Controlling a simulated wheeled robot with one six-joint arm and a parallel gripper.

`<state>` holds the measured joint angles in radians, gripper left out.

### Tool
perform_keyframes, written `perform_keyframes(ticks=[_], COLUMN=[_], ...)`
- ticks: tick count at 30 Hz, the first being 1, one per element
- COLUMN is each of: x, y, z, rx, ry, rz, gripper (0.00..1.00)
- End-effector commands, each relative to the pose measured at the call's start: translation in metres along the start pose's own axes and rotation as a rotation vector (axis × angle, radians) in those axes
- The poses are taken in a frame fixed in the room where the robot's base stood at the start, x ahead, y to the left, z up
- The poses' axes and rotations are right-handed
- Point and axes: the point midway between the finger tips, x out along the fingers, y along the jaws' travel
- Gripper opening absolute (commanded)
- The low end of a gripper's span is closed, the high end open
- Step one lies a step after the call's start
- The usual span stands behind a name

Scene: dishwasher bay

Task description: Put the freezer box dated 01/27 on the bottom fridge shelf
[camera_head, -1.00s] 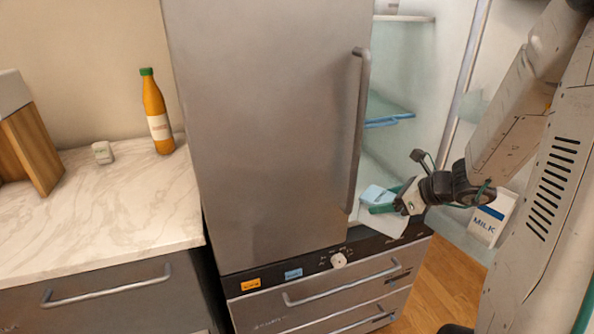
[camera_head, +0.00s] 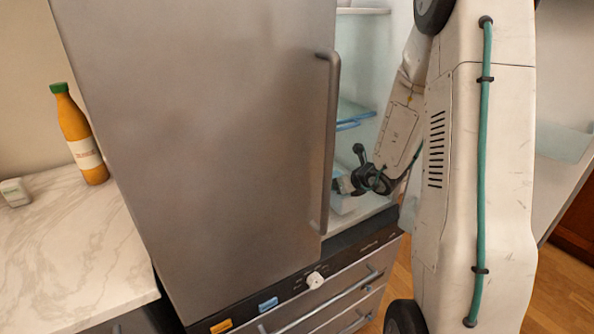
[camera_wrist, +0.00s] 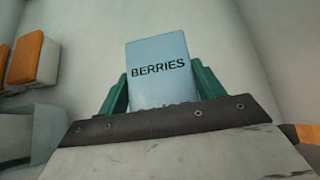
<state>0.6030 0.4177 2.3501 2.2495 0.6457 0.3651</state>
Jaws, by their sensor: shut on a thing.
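My gripper (camera_wrist: 158,90) is shut on a light blue box (camera_wrist: 158,62) marked "BERRIES", with a green finger at each side of it. Lower print on the box is mostly hidden behind the gripper's dark edge, and I cannot read a date. In the head view my gripper (camera_head: 345,187) is inside the open fridge, low down, partly behind the fridge door. A pale part of the box (camera_head: 346,205) shows just above the fridge's bottom shelf (camera_head: 350,222). I cannot tell whether the box touches the shelf.
The grey fridge door (camera_head: 200,130) with its long handle (camera_head: 331,140) stands close left of my arm. A blue-edged shelf (camera_head: 355,122) is above my gripper. Orange-and-white items (camera_wrist: 28,58) show at left in the wrist view. A counter (camera_head: 70,250) holds an orange bottle (camera_head: 79,135).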

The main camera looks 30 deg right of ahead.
Motion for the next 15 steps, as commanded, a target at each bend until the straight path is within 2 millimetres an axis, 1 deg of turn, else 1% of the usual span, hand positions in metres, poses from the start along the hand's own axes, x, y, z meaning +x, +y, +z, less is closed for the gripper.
perform_keyframes(ticks=[1, 3, 6, 9, 12, 15], x=[0.013, 0.029, 0.050, 0.066, 0.077, 0.082], y=[0.005, 0.007, 0.009, 0.009, 0.008, 0.007], z=[0.011, 0.022, 0.038, 0.051, 0.060, 0.063], rx=[-0.008, -0.009, -0.009, -0.008, -0.008, -0.006], ry=[-0.003, -0.003, -0.003, -0.002, -0.003, -0.001], rz=[0.008, 0.010, 0.011, 0.011, 0.009, 0.008], gripper=[0.27, 0.27, 0.27, 0.27, 0.27, 0.27])
